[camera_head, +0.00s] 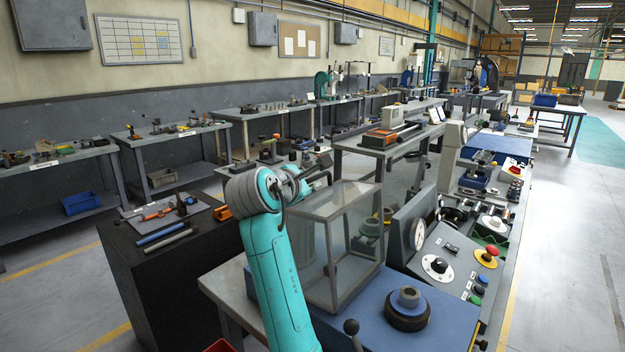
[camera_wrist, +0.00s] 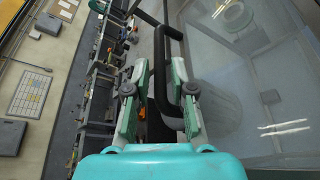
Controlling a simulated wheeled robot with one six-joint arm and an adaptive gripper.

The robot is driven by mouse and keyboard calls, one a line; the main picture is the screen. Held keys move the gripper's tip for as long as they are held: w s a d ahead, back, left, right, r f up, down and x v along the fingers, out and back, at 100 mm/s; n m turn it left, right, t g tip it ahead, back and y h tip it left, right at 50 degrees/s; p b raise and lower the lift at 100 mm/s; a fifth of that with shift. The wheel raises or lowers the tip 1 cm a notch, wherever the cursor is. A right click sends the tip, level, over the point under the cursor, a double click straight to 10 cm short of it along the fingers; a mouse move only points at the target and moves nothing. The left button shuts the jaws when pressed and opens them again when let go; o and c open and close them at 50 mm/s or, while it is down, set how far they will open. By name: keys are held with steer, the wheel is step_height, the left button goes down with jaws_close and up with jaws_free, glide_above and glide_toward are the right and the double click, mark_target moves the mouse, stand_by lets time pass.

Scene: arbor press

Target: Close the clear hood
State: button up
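The clear hood (camera_head: 345,250) is a see-through box with pale grey edges above the blue base (camera_head: 455,315), right of my arm in the head view. Its clear panel (camera_wrist: 235,75) fills the right of the wrist view. A black bar handle (camera_wrist: 160,75) with a bent loop runs along the panel's left side. My gripper (camera_wrist: 157,100) is open, with its fingers on either side of the handle. The handle lies nearer the right finger, and a gap shows on the left. In the head view my gripper (camera_head: 318,172) is at the hood's upper left; its fingertips are hard to make out.
A control panel with a gauge (camera_head: 418,234) and a red button (camera_head: 487,254) stands right of the hood. A dark round part (camera_head: 407,310) sits in front. A black cabinet (camera_head: 150,285) with tools stands at left. A grey table (camera_head: 385,148) stands behind.

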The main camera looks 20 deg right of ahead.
steer(key=shift+x, duration=1.4)
jaws_close()
